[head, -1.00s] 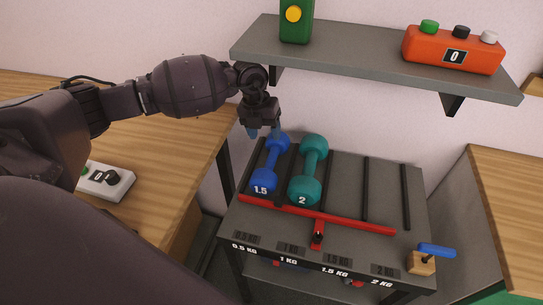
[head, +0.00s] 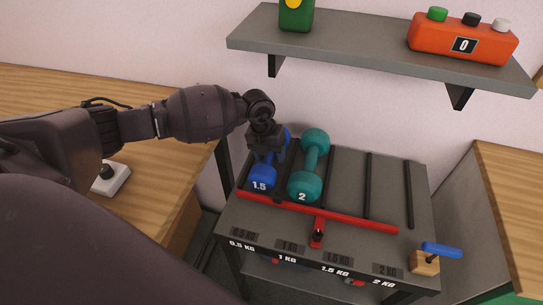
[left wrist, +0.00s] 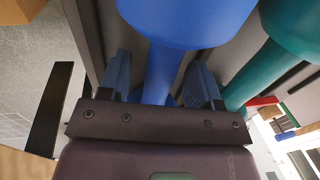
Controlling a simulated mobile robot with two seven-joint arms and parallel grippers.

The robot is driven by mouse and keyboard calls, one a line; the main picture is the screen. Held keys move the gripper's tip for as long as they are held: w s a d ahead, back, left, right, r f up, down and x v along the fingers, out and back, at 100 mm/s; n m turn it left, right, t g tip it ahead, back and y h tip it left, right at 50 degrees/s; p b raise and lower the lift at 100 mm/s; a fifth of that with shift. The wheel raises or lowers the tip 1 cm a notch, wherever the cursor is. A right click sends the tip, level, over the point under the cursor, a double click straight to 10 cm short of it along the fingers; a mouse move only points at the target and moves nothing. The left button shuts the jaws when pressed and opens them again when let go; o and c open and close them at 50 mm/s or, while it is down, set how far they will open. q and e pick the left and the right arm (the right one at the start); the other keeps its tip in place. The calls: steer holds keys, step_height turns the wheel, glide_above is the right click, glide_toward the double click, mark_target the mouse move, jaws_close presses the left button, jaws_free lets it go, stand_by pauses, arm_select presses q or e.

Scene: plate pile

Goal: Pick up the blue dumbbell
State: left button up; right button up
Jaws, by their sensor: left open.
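The blue dumbbell (head: 262,177), marked 1.5, lies in the left slot of the grey rack (head: 337,193). Its handle (left wrist: 160,72) shows in the left wrist view between the two fingers of my left gripper (left wrist: 160,85). The gripper is open, with one finger on each side of the handle. In the head view my left gripper (head: 267,155) is over the dumbbell and hides its handle and part of its far end. I cannot tell whether the fingers touch it. My right gripper is not in view.
A teal dumbbell (head: 308,165) marked 2 lies close on the right, near the right finger. A red bar (head: 340,217) runs along the rack's front. A shelf (head: 380,58) overhangs behind, holding an orange button box (head: 462,40). The rack's right slots are empty.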

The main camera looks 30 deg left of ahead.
arm_select(q)
steer(key=shift+r, duration=0.15)
jaws_close()
stand_by(1.1)
steer(key=shift+w+r, duration=0.1)
